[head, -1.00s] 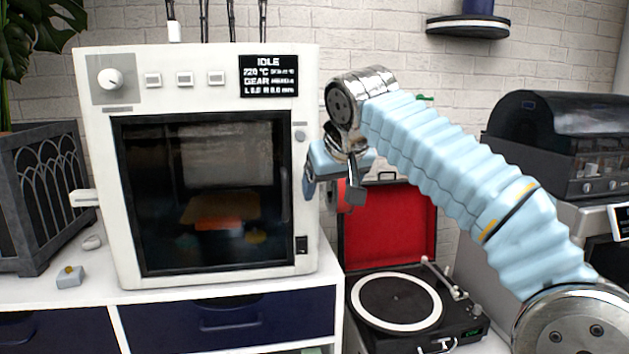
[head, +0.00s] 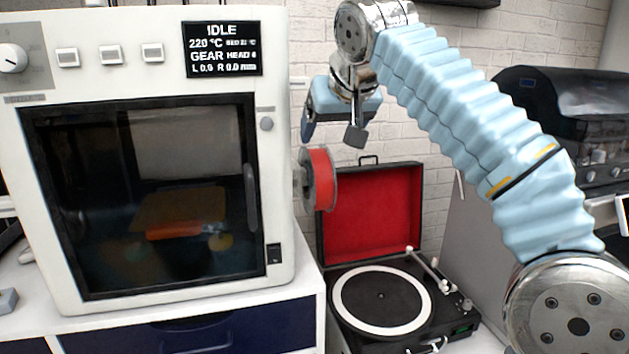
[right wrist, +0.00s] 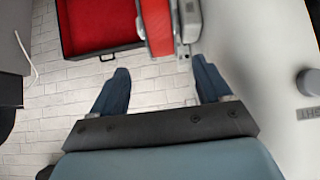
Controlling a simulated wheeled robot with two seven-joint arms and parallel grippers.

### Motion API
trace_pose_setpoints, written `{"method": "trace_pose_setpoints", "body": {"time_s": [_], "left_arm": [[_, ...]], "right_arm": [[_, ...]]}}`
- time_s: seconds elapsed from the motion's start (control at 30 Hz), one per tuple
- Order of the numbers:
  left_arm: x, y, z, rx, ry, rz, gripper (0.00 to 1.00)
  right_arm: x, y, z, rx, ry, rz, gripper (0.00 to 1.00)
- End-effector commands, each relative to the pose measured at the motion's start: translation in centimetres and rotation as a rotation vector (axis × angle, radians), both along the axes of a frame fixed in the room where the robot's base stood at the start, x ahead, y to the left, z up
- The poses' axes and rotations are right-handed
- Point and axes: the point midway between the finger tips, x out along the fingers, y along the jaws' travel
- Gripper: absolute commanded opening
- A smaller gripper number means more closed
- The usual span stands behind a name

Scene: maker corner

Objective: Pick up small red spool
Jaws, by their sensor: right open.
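The small red spool (head: 322,178) hangs on a holder at the right side of the white printer. It has grey flanges and red filament. It also shows at the top of the right wrist view (right wrist: 157,22), beyond my fingertips. My right gripper (head: 331,132) is above the spool in the head view, apart from it. In the right wrist view the right gripper (right wrist: 158,82) is open, with its two blue fingers wide apart and nothing between them. My left gripper is in neither view.
The white printer (head: 150,90) with a dark glass door fills the left, on a white cabinet (head: 110,325). A record player (head: 385,300) with an open red-lined lid (head: 375,215) stands below and right of the spool. A dark-topped machine (head: 560,110) is at the far right.

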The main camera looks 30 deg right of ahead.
Motion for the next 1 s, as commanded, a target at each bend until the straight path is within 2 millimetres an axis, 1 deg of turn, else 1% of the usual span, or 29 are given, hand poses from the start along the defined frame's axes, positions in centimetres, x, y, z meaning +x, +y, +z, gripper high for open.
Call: {"method": "trace_pose_setpoints", "body": {"time_s": [0.03, 0.17, 0.4, 0.5, 0.77, 0.87, 1.0], "left_arm": [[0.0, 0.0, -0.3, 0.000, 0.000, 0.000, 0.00], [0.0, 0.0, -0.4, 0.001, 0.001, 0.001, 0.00], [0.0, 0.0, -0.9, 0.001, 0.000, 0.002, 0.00], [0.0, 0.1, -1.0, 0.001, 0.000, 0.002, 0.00], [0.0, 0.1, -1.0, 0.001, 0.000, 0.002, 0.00], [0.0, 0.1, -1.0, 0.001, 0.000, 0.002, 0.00], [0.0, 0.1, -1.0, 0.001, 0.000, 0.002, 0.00]], "right_arm": [[0.5, -0.1, -0.7, 0.000, 0.002, -0.001, 0.78], [1.1, -0.2, -1.3, -0.001, 0.002, 0.000, 0.78], [3.4, -0.5, -4.1, -0.001, 0.003, 0.000, 0.78], [4.2, -0.7, -4.8, -0.001, 0.002, 0.000, 0.78], [4.5, -0.7, -5.0, -0.001, 0.000, 0.001, 0.78], [4.5, -0.7, -5.0, -0.001, 0.000, 0.001, 0.64], [4.5, -0.7, -5.0, -0.001, 0.000, 0.001, 0.42]]}}
